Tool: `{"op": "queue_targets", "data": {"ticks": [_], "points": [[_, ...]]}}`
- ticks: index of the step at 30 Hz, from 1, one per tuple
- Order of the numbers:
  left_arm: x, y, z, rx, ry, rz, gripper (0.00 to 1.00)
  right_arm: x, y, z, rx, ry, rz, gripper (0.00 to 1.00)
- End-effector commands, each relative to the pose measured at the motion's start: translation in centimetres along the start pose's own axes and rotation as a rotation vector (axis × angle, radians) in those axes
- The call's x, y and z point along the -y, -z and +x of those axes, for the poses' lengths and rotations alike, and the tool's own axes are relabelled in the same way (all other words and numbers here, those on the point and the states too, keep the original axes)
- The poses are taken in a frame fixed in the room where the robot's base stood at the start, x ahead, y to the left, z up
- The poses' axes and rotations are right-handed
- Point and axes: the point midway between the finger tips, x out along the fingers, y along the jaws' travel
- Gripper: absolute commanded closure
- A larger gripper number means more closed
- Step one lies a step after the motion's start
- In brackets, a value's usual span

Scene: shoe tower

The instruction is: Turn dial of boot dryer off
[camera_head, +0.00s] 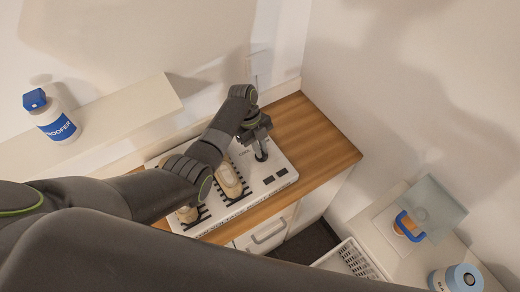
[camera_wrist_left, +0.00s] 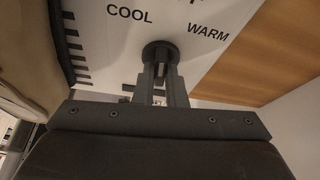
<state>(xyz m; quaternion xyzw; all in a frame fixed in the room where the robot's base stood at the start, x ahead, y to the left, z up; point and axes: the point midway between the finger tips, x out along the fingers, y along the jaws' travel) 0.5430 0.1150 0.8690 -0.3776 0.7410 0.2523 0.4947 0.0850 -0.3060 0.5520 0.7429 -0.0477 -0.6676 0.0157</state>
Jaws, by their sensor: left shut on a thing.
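The boot dryer (camera_head: 274,184) is a white board with black slotted strips on the wooden counter. Its black round dial (camera_wrist_left: 160,50) shows in the left wrist view, near the printed words COOL and WARM. My left gripper (camera_wrist_left: 160,78) is shut on the dial, with its two fingers on either side of the knob. In the head view my left gripper (camera_head: 260,148) is at the dryer's right part. The dial's pointer mark cannot be made out, and an OFF label is not visible. My right gripper is not in view.
A tan shoe (camera_head: 228,181) stands on the dryer, and another (camera_head: 187,214) is partly hidden by my arm. A white and blue bottle (camera_head: 55,119) stands on a ledge at left. Bare wooden counter (camera_head: 315,138) lies right of the dryer. A white basket (camera_head: 350,262) is lower right.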

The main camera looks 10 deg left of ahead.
Motion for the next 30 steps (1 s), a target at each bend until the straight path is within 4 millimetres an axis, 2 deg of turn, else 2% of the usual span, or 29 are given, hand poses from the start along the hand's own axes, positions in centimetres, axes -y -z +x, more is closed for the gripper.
{"op": "queue_targets", "data": {"ticks": [9, 26, 27, 30], "points": [[0.15, 0.02, -0.01, 0.0, -0.048, 0.119, 1.0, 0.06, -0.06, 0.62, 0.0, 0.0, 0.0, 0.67], [0.14, 0.01, -0.05, 0.002, -0.058, 0.143, 1.0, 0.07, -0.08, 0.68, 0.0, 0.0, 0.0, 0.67], [0.14, 0.01, -0.05, 0.002, -0.058, 0.143, 0.84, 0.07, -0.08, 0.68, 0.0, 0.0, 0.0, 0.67], [0.13, 0.01, -0.05, 0.002, -0.058, 0.143, 0.71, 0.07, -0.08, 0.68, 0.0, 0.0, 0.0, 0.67]]}}
